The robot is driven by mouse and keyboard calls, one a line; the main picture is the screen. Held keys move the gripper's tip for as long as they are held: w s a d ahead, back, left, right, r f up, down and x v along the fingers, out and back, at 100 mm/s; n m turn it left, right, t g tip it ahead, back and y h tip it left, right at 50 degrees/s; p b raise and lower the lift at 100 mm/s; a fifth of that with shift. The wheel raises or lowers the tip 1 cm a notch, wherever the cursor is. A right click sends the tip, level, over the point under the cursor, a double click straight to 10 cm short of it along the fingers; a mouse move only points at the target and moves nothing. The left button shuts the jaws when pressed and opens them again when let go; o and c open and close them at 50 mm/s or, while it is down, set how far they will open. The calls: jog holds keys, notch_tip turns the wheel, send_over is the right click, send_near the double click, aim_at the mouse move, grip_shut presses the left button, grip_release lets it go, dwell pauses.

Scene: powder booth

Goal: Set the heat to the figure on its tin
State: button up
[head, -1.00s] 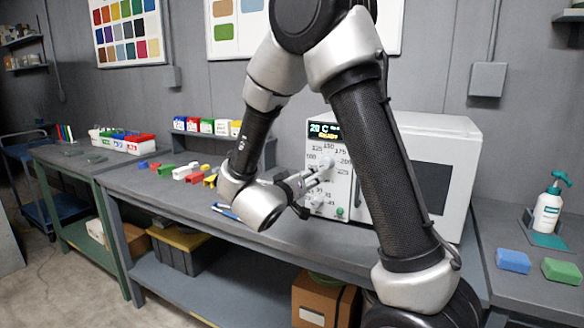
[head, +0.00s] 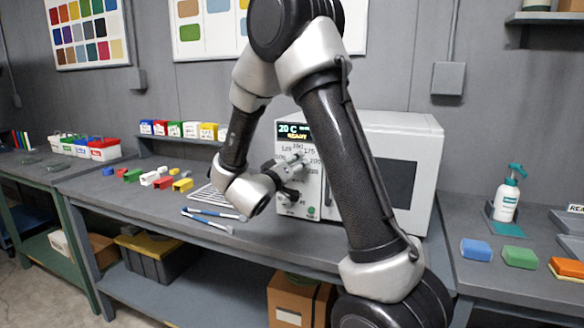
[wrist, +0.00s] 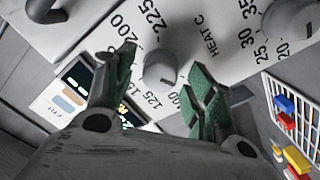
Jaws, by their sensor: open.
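The oven (head: 405,135) stands on the bench, its display (head: 294,131) reading 20 C and READY. In the wrist view the grey heat knob (wrist: 160,68) sits beside the words HEAT C, inside a ring of figures including 225, 200 and 125. My gripper (wrist: 160,73) is open, with one green-padded finger on each side of this knob; I cannot tell if they touch it. In the head view my gripper (head: 289,183) is at the oven's control panel and partly covers it. Several small coloured tins (head: 183,129) stand on the shelf behind; their figures are too small to read.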

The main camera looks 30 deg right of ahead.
jog(key=c, duration=1)
